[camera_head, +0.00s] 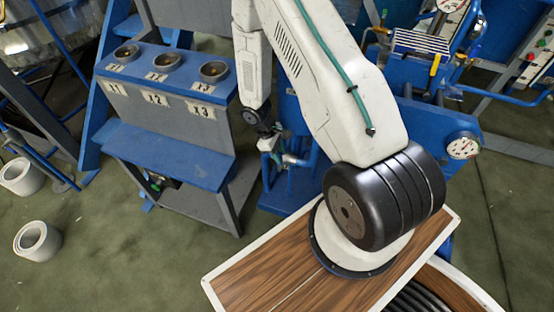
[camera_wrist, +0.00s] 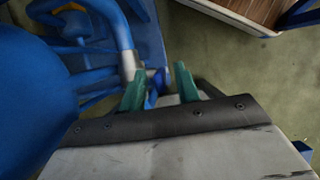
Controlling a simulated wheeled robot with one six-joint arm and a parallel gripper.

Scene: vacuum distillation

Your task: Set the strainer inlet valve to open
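My gripper (camera_wrist: 160,82) shows in the wrist view with its two green fingers apart. A small blue part (camera_wrist: 153,92), possibly the handle of the strainer inlet valve, shows between the fingers, nearer the left one. I cannot tell whether they touch. A silver pipe end (camera_wrist: 127,66) on a curved blue pipe lies just beyond the left finger. In the head view my gripper (camera_head: 268,144) is small and partly hidden, beside the silver and blue pipe fitting (camera_head: 296,159). The valve's setting cannot be read.
A large blue rounded body (camera_wrist: 35,100) fills the left of the wrist view, close to my gripper. In the head view a blue stand (camera_head: 165,155) with several labelled cup holders is to the left. A pressure gauge (camera_head: 463,146) is to the right.

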